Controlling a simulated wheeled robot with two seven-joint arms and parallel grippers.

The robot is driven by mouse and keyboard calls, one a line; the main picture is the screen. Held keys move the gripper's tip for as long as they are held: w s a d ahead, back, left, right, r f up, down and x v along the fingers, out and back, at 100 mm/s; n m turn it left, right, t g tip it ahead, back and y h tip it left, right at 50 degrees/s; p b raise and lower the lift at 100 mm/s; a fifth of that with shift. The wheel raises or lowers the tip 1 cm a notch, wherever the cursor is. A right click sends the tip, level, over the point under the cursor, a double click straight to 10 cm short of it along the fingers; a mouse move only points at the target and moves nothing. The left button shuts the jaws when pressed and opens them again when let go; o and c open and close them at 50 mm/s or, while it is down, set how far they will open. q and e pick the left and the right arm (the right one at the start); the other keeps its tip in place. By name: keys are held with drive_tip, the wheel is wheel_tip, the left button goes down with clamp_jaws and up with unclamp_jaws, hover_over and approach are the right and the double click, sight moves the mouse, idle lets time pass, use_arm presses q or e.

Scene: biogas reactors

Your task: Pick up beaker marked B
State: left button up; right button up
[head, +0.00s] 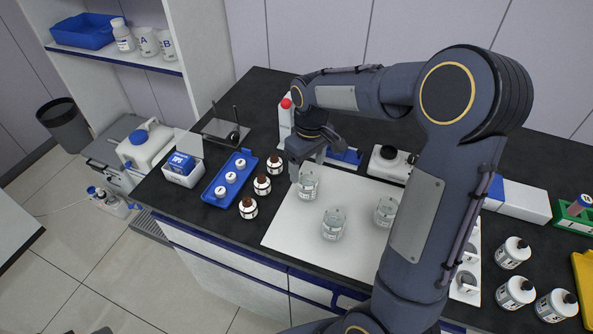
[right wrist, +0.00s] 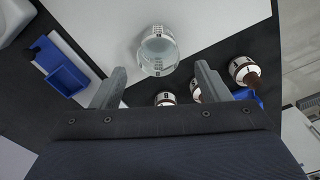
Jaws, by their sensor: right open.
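Three clear glass beakers stand on a white mat (head: 285,235) on the dark bench. One beaker (head: 308,186) is at the mat's back left, one (head: 334,226) is nearer the front, and one (head: 386,211) is further right, beside my arm. Their letters are too small to read, so I cannot tell which is B. My right gripper (head: 307,164) is open and empty, just above and behind the back-left beaker. In the right wrist view a single beaker (right wrist: 158,52) lies ahead of the spread fingers (right wrist: 162,80), apart from them. My left gripper is not in view.
Brown bottles (head: 262,185) and a blue tray (head: 229,178) with white-capped vials stand left of the mat. A red-capped bottle (head: 286,115) stands behind the gripper. White bottles (head: 514,252) stand at the right. The mat's front left is clear.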

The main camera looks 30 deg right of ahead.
sight(307, 186)
wheel_tip(307, 186, down, 9)
drive_tip(key=shift+d+r+p, duration=0.1)
drive_tip(key=shift+r+p, duration=0.05)
drive_tip(key=shift+p, duration=0.4)
drive_tip(key=shift+c, duration=0.3)
drive_tip(key=c, duration=1)
drive_tip(key=shift+r, duration=0.1)
